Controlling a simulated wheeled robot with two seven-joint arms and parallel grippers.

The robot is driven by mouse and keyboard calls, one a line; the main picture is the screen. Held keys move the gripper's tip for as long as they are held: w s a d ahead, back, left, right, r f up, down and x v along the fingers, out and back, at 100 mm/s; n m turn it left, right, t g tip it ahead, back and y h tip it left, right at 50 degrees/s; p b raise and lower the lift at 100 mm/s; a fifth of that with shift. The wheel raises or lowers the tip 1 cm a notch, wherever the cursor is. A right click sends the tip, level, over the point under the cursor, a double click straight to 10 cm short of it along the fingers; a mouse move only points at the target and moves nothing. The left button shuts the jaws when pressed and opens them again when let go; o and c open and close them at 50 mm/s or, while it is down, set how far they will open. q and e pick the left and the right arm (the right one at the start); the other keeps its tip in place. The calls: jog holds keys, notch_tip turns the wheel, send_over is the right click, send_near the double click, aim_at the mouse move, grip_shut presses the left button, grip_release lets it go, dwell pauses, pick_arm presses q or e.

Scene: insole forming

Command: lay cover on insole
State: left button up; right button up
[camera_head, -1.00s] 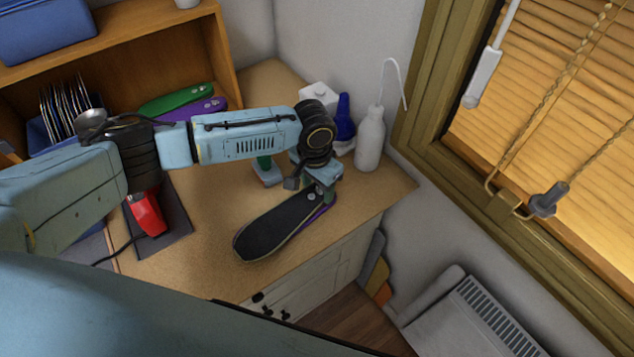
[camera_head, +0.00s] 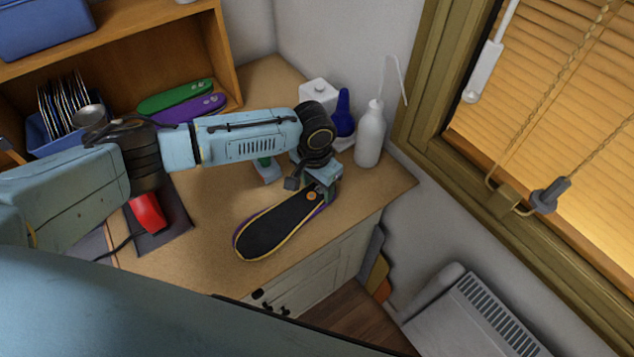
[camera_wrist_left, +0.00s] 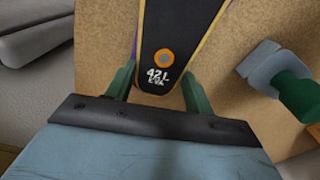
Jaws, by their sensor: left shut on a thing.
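The cover (camera_head: 275,228) is a long black sole shape with a yellow edge and an orange dot. My left gripper (camera_head: 319,188) is at the cover's narrow end. Its green fingers (camera_wrist_left: 158,80) stand on either side of that end, shut on the cover. Whether the cover touches the insole is hard to tell. My right gripper is out of view.
A green-handled tool (camera_head: 266,171) lies close behind my left gripper. A white bottle (camera_head: 369,138), a blue bottle (camera_head: 343,115) and a white box (camera_head: 318,91) stand at the back corner. A red tool (camera_head: 147,212) lies on a dark mat. The table (camera_head: 215,265) is clear left of the cover.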

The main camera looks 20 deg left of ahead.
pick_arm(q)
jog(key=shift+s+f, duration=0.3)
jog(key=shift+f, duration=0.25)
dwell(0.4)
jog(key=o, duration=1.1)
jog(key=shift+a, duration=0.1)
jog(key=shift+c, duration=0.2)
jog(key=shift+d, duration=0.2)
jog(key=shift+r, duration=0.25)
notch_tip(320, 180, up, 14)
jog(key=a, duration=0.1)
jog(key=shift+w, duration=0.15)
